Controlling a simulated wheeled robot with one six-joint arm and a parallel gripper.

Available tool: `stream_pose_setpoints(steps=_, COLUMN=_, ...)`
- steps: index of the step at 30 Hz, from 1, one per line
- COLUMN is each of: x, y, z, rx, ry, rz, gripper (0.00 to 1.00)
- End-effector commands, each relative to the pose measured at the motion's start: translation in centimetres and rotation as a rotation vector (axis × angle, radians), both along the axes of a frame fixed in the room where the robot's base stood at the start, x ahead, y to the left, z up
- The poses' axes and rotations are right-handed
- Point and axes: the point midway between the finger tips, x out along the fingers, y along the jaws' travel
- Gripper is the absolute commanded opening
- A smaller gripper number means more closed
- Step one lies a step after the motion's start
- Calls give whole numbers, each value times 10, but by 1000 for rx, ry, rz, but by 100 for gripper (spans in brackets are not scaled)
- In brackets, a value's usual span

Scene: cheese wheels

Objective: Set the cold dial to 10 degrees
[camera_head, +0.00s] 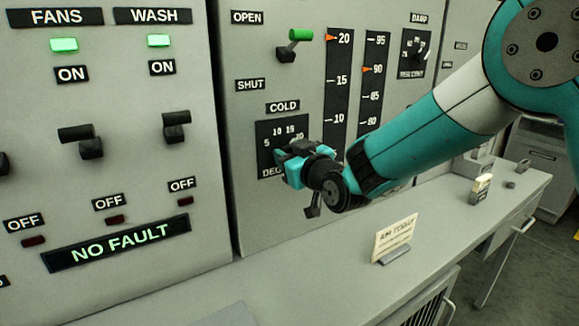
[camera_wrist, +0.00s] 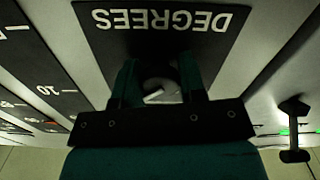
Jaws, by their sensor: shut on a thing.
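The cold dial (camera_head: 268,133) is a black square plate on the grey panel under a COLD label (camera_head: 283,107). Its scale shows 5, 10, 15 and 20 above the word DEGREES. My gripper (camera_head: 288,157) covers the lower part of the plate and the knob in the head view. In the wrist view the gripper (camera_wrist: 158,88) has a finger on each side of the round knob, shut on it. A white pointer mark (camera_wrist: 154,95) shows on the knob between the fingers. The scale numbers are hidden there, so I cannot read the setting.
Left of the green-tipped open/shut lever (camera_head: 294,45) stand the FANS and WASH switches. A black gauge (camera_head: 339,80) has its orange pointer near 20. The damp dial (camera_head: 415,53) is to the right. A small card (camera_head: 394,238) stands on the ledge below.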

Motion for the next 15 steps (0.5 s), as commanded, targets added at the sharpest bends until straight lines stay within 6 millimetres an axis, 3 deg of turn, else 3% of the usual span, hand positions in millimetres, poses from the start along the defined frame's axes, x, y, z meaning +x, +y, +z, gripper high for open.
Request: stream_pose_setpoints(steps=15, x=0, y=0, z=-6, rx=-399, ry=-275, rz=1, gripper=14)
